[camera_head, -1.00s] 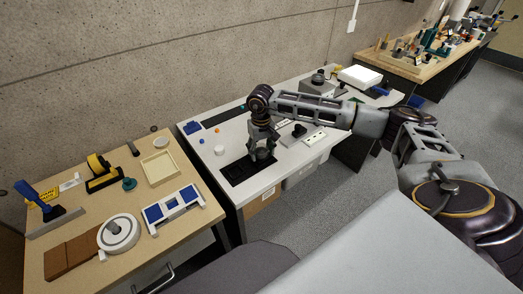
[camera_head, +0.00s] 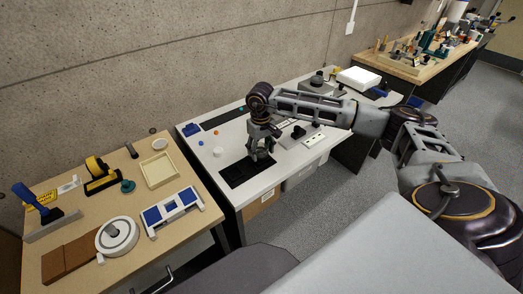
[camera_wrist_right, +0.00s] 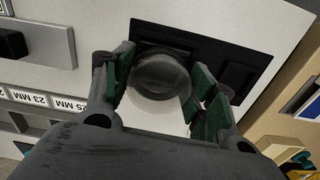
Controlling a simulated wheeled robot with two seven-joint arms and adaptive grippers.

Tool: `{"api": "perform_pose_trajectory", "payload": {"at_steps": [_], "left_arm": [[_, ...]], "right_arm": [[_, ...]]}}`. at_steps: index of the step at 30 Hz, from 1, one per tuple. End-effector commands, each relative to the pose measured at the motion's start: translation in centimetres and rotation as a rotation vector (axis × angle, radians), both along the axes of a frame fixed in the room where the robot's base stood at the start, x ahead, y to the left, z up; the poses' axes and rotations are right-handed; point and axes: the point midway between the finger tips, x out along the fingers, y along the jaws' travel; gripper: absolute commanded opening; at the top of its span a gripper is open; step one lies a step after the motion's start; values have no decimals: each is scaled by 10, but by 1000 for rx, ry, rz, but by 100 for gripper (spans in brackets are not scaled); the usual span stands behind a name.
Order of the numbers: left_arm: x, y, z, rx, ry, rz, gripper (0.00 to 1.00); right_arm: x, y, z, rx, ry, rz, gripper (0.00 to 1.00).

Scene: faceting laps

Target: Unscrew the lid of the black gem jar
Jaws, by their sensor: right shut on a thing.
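My right gripper (camera_head: 262,150) points down over the right part of a black tray (camera_head: 236,178) on the white bench. It is shut on a round, dark, see-through thing (camera_wrist_right: 160,73), apparently the gem jar, with green-padded fingers on both sides. In the head view the jar (camera_head: 263,157) is a small greyish shape between the fingertips. The fingers hide part of it. I cannot tell lid from body, or whether its base touches the tray. My left gripper is not in view.
A white round piece (camera_head: 218,151) and a small orange piece (camera_head: 215,128) lie left of the gripper. A grey plate with a black knob (camera_head: 298,132) is to the right. A wooden bench (camera_head: 185,232) with tools stands at left.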

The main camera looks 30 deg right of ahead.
Motion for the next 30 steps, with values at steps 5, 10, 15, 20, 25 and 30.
{"api": "perform_pose_trajectory", "payload": {"at_steps": [5,10,15,20,25,30], "left_arm": [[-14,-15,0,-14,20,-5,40],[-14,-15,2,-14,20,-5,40],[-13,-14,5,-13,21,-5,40],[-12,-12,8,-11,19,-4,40],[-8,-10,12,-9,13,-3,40],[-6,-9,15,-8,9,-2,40]], "right_arm": [[0,0,5,0,-1,0,34],[0,0,10,0,-1,0,34],[0,0,16,0,-1,0,34],[0,0,21,0,-1,0,34],[0,0,27,0,-1,-1,34],[0,0,32,0,-1,0,34]]}}
